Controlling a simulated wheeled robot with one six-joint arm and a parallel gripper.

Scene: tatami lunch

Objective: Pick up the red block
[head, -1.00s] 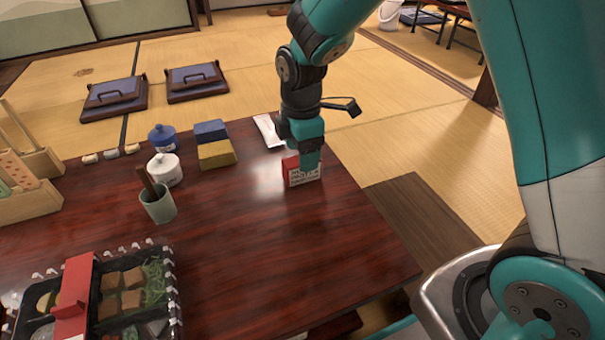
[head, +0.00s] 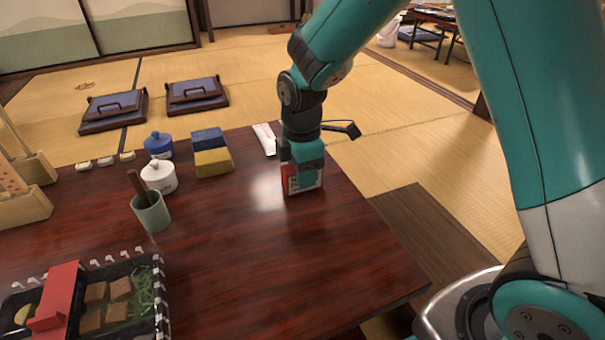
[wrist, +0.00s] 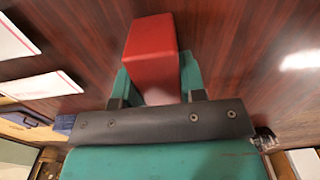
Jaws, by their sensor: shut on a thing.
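The red block (wrist: 150,40) is between the two teal fingers of my gripper (wrist: 157,82) in the wrist view, and the fingers are shut on it. In the head view, the block (head: 286,180) shows a red side and a pale printed face, partly covered by my gripper (head: 304,173). It is upright at the table's right part. Its lower end seems to be at the table top; I cannot tell whether there is a gap under it.
The dark red table (head: 240,260) is clear around the block. A white packet (head: 265,138) lies behind it. Blue and yellow blocks (head: 212,162), lidded pots (head: 159,177) and a cup (head: 151,212) stand to the left. A bento box (head: 163,290) is at front left.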

